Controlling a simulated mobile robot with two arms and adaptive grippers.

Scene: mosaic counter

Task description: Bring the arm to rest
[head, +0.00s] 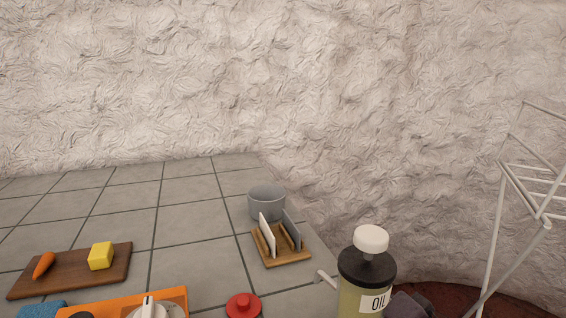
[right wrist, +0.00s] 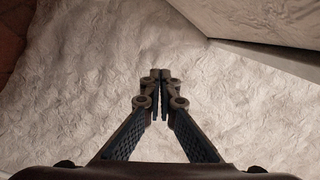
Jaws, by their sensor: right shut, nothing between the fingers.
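My right gripper (right wrist: 160,76) shows in the right wrist view with its two fingers closed together and nothing between them. Behind its fingers is only the rough pale wall, with no object near the tips. In the head view I cannot clearly make out the right gripper; a dark shape sits at the bottom edge beside the oil bottle, and I cannot tell what it is. My left gripper is in neither view.
An oil bottle (head: 368,270) stands at bottom right, near a white wire rack (head: 540,200). The tiled counter (head: 185,222) holds a grey pot (head: 266,203), a wooden rack (head: 282,259), a cutting board (head: 70,277) with carrot and yellow block, and a red-lidded item (head: 243,306).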

